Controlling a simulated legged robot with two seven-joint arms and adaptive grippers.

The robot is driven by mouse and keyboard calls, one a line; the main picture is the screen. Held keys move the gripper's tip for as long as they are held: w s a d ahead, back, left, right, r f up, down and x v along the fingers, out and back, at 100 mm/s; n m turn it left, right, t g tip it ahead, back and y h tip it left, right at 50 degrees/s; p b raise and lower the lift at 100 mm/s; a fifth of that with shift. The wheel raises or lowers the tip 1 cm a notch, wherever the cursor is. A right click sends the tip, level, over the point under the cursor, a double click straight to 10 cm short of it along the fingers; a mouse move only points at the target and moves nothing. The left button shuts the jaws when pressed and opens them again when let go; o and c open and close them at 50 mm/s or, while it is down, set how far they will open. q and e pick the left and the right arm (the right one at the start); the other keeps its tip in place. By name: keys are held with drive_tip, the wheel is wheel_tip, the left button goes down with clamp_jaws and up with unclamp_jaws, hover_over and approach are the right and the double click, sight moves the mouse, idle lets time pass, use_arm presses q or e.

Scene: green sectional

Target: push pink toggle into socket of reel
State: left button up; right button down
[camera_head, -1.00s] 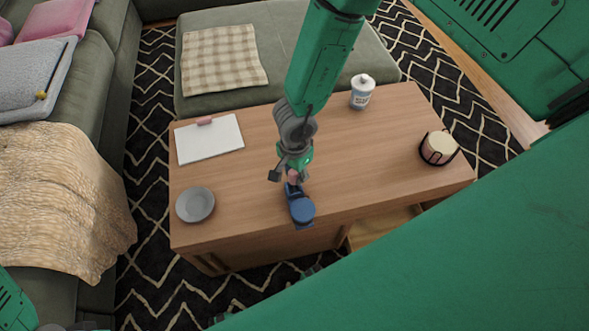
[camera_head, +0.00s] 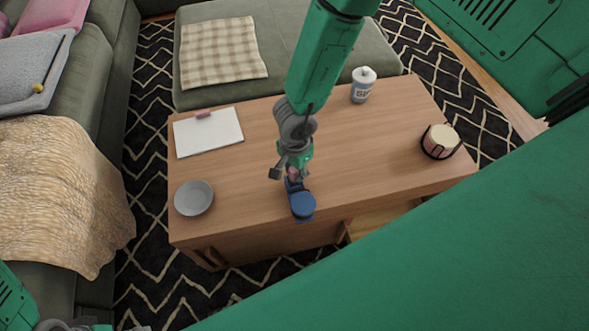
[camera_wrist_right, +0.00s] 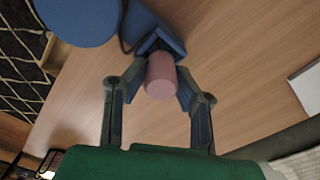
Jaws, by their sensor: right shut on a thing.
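The blue reel (camera_head: 302,204) stands at the front edge of the wooden table. It also shows at the top of the right wrist view (camera_wrist_right: 78,18), with a blue socket part (camera_wrist_right: 158,40) beside its round drum. The pink toggle (camera_wrist_right: 160,77) sits between the fingertips of my right gripper (camera_wrist_right: 155,88), which is shut on it. Its far end is at the blue socket part; how deep it sits is hidden. In the head view my right gripper (camera_head: 291,174) is just behind the reel. My left gripper (camera_head: 75,326) shows only in part at the bottom left edge.
On the table (camera_head: 365,150) are a grey bowl (camera_head: 194,198), a white clipboard (camera_head: 208,133), a white container (camera_head: 363,84) and a candle in a dark holder (camera_head: 440,142). The table is clear right of the reel. A green sofa (camera_head: 95,85) stands at left.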

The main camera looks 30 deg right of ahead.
drive_tip(key=shift+p, duration=0.65)
idle(1.1)
drive_tip(key=shift+f+b, duration=0.75)
drive_tip(key=shift+f, duration=0.5)
drive_tip(key=c, duration=1.2)
unclamp_jaws()
drive_tip(key=shift+r, duration=0.5)
wheel_tip(320, 180, up, 9)
drive_tip(key=shift+r, duration=0.95)
